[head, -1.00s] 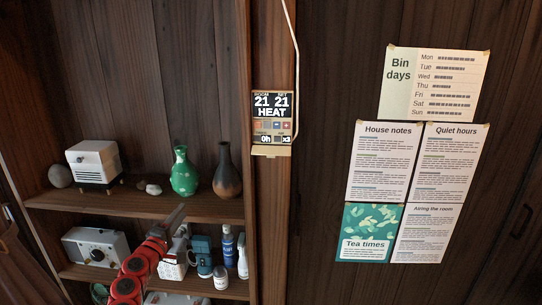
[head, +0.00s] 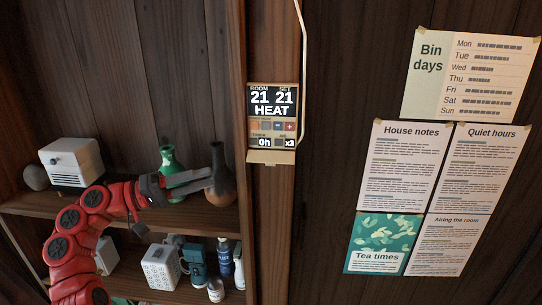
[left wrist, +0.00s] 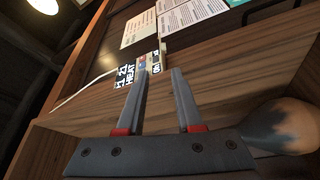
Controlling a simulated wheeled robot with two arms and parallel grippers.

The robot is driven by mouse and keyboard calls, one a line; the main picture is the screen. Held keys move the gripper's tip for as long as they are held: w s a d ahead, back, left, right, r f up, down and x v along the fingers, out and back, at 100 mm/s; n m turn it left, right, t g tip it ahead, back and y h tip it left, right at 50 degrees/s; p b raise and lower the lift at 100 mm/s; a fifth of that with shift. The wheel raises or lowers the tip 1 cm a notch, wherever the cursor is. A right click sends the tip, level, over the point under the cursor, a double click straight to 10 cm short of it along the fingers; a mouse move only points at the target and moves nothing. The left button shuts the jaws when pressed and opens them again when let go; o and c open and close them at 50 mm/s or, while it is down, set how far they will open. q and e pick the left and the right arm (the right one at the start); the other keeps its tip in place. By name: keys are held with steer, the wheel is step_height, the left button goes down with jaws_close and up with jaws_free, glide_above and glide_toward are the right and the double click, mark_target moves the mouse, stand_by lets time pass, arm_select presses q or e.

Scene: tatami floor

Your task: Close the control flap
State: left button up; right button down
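The heating control panel (head: 272,115) is on the wooden post, with a display reading 21, 21 and HEAT above rows of small buttons. Its beige control flap (head: 270,157) is folded down and sticks out at the panel's lower edge, leaving the buttons uncovered. My left gripper (head: 211,178) is left of the flap and a little lower, in front of the dark vase, apart from the panel. In the left wrist view its two fingers (left wrist: 159,74) are spread with nothing between them, and the panel (left wrist: 125,76) shows tilted beyond them. My right gripper is not in view.
A shelf (head: 125,218) at left holds a green vase (head: 168,165), a dark vase (head: 222,190) close to my gripper, and a white box-shaped appliance (head: 72,162). A pale cable (head: 304,60) runs down beside the panel. Paper notices (head: 405,165) cover the right wall.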

mark_target(270, 160)
arm_select(q)
steer(key=p+x, duration=0.3)
steer(key=x, duration=1.3)
steer(key=shift+w+d+p, duration=0.1)
steer(key=shift+p, duration=0.2)
steer(key=shift+c, duration=0.2)
jaws_close()
